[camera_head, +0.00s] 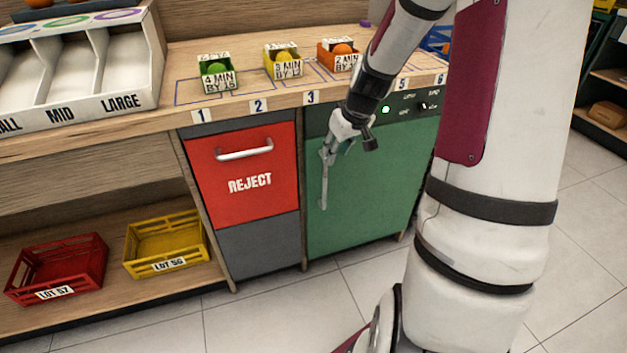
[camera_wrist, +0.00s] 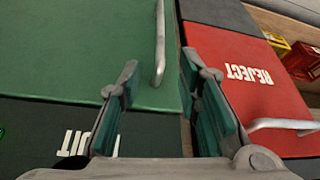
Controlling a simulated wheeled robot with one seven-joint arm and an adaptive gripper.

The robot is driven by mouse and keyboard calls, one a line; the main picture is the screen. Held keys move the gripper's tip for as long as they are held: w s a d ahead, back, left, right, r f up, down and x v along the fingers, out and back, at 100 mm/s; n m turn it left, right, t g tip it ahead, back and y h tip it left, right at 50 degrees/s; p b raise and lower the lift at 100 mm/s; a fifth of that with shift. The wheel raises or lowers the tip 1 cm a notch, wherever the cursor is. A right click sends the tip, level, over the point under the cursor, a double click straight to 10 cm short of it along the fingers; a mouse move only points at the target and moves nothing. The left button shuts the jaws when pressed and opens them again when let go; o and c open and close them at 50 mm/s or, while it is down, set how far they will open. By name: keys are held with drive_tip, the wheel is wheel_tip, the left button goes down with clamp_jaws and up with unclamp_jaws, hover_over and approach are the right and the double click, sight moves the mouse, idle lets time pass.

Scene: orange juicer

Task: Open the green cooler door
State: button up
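The green cooler door (camera_head: 375,185) is shut under the counter, flush with its front. Its vertical metal bar handle (camera_head: 323,185) is near the door's left edge; the handle also shows in the wrist view (camera_wrist: 160,40). My gripper (camera_head: 333,150) is in front of the door at the handle's upper part. In the wrist view my gripper (camera_wrist: 159,66) is open, with the handle's end showing between the fingertips. I cannot tell whether the fingers touch the handle. A dark control panel (camera_head: 408,104) with a green light sits above the door.
The red REJECT drawer (camera_head: 243,175) with a horizontal handle is just left of the cooler. Small fruit boxes stand on the counter (camera_head: 190,100) above. Red (camera_head: 58,268) and yellow (camera_head: 167,243) crates sit on the lower left shelf. Tiled floor (camera_head: 260,315) in front is clear.

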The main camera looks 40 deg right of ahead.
drive_tip(key=b+x, duration=0.4)
drive_tip(key=x, duration=0.9)
drive_tip(key=shift+f, duration=0.25)
drive_tip(key=shift+c, duration=0.2)
clamp_jaws()
